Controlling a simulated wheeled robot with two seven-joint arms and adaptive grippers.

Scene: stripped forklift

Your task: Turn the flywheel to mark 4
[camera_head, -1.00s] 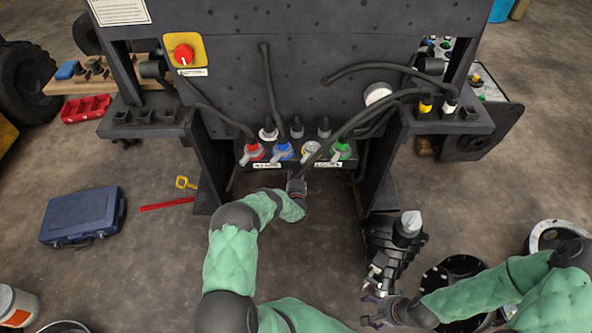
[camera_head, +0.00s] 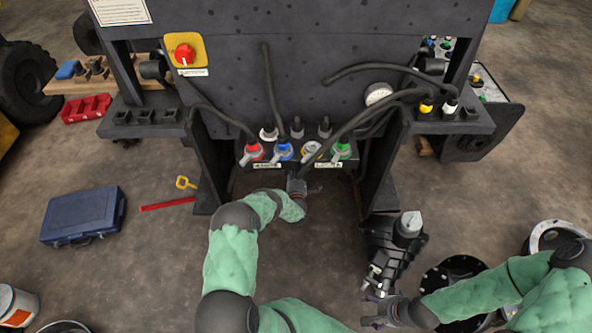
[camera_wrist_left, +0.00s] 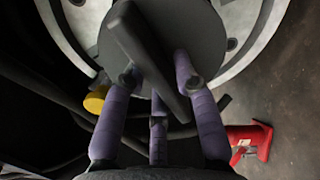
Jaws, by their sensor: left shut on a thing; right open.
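In the left wrist view the flywheel shows as a pale metal ring (camera_wrist_left: 262,40) around a dark round hub with a raised black bar (camera_wrist_left: 150,55) across it. The fingers of my left gripper (camera_wrist_left: 158,80) are closed around this bar, which slants from upper left to lower right. No numbered mark is readable. In the head view my left gripper (camera_head: 298,186) is low under the front of the forklift, and the flywheel is hidden there. My right gripper (camera_head: 376,312) is open and empty at the lower right, close to a black machine part (camera_head: 392,252) on the floor.
Hose couplings with red (camera_head: 253,150), blue and green collars sit above my left gripper, with black hoses hanging near. Dark frame uprights stand on both sides. A blue case (camera_head: 82,215) lies on the floor at left. A red tool (camera_wrist_left: 250,140) shows in the left wrist view.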

